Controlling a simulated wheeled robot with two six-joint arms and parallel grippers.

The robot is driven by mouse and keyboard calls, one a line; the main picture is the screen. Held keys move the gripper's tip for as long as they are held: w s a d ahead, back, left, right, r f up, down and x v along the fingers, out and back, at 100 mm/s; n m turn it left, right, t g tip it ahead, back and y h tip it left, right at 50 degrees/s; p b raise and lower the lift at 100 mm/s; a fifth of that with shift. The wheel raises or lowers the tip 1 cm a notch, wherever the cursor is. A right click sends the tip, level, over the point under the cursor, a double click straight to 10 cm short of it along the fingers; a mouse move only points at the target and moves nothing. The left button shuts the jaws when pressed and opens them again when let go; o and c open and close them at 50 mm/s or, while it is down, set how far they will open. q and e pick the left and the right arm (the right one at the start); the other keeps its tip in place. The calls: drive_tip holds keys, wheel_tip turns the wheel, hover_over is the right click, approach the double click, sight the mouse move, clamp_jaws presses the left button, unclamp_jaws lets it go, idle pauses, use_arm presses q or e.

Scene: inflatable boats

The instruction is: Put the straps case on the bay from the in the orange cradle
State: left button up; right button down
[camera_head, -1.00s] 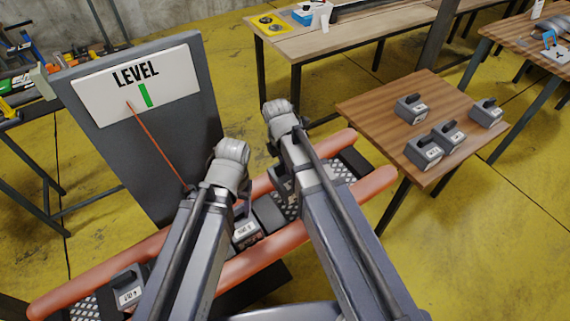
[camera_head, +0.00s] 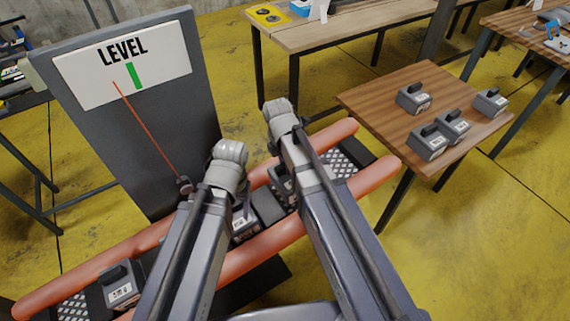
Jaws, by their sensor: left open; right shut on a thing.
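The orange cradle (camera_head: 270,237) has two long orange tubes with dark bays and patterned plates between them, running from lower left to upper right. My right gripper (camera_head: 284,172) is shut over the cradle on a grey case (camera_head: 282,184), mostly hidden by my arm. My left gripper (camera_head: 240,203) is open above a labelled grey case (camera_head: 244,227) in the cradle; its fingers are mostly hidden. Another labelled case (camera_head: 120,288) sits in the cradle's left end. The labels are too small to read, so I cannot tell which is the straps case.
A brown table (camera_head: 380,100) at right holds several grey handled cases (camera_head: 430,142). A grey board with a LEVEL sign (camera_head: 170,65) stands behind the cradle; its red needle (camera_head: 150,135) points left of the green mark. A patterned plate (camera_head: 342,164) at the cradle's right end is bare.

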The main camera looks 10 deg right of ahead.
use_arm(q)
drive_tip(key=shift+f+b, duration=2.1)
drive_tip(key=shift+f, duration=0.25)
use_arm(e)
drive_tip(key=shift+w+d+f, duration=0.1)
drive_tip(key=shift+d+f, duration=0.05)
drive_tip(key=shift+f, duration=1.05)
drive_tip(key=shift+d+f, duration=0.1)
drive_tip(key=shift+f, duration=1.1)
